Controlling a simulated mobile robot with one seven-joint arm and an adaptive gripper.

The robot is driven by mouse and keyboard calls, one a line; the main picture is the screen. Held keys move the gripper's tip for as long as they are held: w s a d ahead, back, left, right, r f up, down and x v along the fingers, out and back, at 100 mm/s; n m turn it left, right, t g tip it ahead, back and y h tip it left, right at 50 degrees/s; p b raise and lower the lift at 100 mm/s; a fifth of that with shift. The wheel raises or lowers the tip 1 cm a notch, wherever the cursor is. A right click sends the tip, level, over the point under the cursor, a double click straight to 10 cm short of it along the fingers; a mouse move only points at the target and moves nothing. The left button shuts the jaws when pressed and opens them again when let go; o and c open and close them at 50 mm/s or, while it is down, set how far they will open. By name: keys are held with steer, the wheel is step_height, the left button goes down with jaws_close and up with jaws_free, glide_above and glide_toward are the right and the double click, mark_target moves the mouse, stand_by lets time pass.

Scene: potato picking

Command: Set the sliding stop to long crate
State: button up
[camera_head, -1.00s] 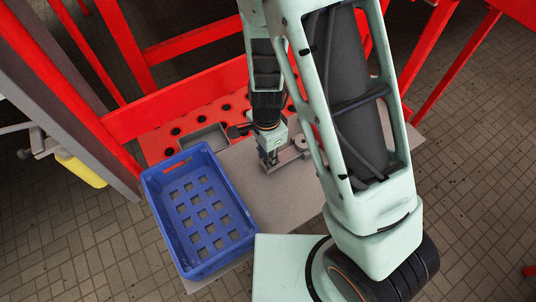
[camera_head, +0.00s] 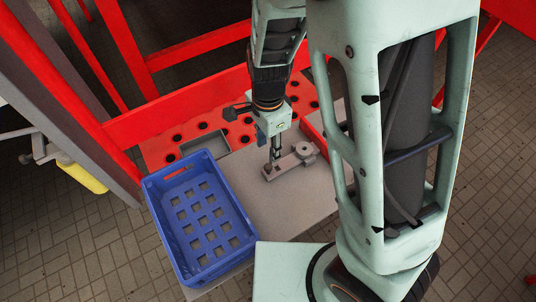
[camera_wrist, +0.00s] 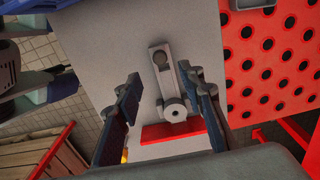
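The sliding stop (camera_head: 290,161) is a grey bar with a round knob at one end. It lies on the grey tabletop (camera_head: 285,205), right of the blue crate (camera_head: 212,262). In the wrist view the stop (camera_wrist: 160,62) shows between my fingers, its round end (camera_wrist: 174,111) nearer the camera. My gripper (camera_head: 275,157) points down at the bar's end away from the knob. In the wrist view my gripper (camera_wrist: 159,75) has its fingers spread on either side of the stop, with gaps; it appears empty. I cannot tell how high the fingertips are.
A red block (camera_wrist: 172,131) sits beside the knob end. The tabletop between crate and stop is clear.

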steer(key=shift+r, duration=1.45)
